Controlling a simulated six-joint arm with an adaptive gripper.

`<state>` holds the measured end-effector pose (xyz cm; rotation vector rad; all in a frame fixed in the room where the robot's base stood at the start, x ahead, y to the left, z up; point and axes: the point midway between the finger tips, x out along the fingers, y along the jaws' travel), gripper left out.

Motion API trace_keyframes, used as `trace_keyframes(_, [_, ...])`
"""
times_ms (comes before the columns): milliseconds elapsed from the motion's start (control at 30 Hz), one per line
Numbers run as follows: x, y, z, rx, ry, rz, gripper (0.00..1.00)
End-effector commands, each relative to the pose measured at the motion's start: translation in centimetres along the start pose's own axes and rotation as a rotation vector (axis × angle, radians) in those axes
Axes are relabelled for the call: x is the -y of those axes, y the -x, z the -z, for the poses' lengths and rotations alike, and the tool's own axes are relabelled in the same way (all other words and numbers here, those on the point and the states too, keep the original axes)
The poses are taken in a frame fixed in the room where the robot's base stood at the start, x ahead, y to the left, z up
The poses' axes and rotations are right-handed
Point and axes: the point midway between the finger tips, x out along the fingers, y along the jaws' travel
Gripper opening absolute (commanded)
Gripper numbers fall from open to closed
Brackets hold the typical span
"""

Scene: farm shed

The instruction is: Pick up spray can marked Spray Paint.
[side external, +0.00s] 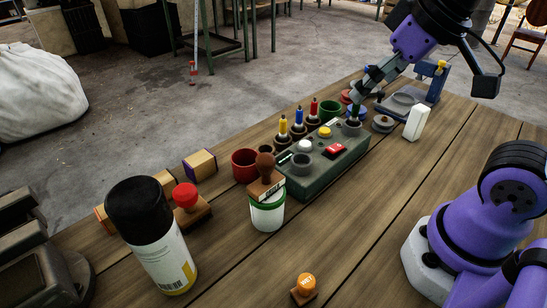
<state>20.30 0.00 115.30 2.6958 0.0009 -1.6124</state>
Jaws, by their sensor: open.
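The spray can (159,255) stands upright at the front left of the wooden table. It has a black cap and a white body with a yellow band and a barcode; no "Spray Paint" lettering can be read from this side. My gripper (357,105) is at the back of the table, far from the can. It points down and left above the back end of the green box and is open, with nothing seen held in it. Its fingertips are small and partly lost among the objects behind.
The green box (322,172) with buttons fills the table's middle. A white tub (267,214) with a wooden stamp over it stands between box and can. A red-topped stamp (187,200) sits close behind the can. An orange stamp (305,286) is at front; the right-hand tabletop is mostly clear.

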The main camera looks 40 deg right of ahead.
Motion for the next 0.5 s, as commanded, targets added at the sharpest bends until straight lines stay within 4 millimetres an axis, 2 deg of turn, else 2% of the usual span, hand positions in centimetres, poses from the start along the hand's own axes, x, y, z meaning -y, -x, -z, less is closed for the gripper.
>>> trace_keyframes(167, [4.2,-3.4,3.0,-0.074,0.326,0.134,1.0])
trace_keyframes(267, [7.7,-5.1,4.2,-0.145,0.513,0.252,1.0])
trace_keyframes(367, [12.3,-6.6,4.9,-0.246,0.692,0.415,1.0])
trace_keyframes(400, [14.5,-7.0,5.0,-0.299,0.756,0.497,1.0])
trace_keyframes(500, [20.1,-7.1,5.0,-0.472,0.86,0.726,1.0])
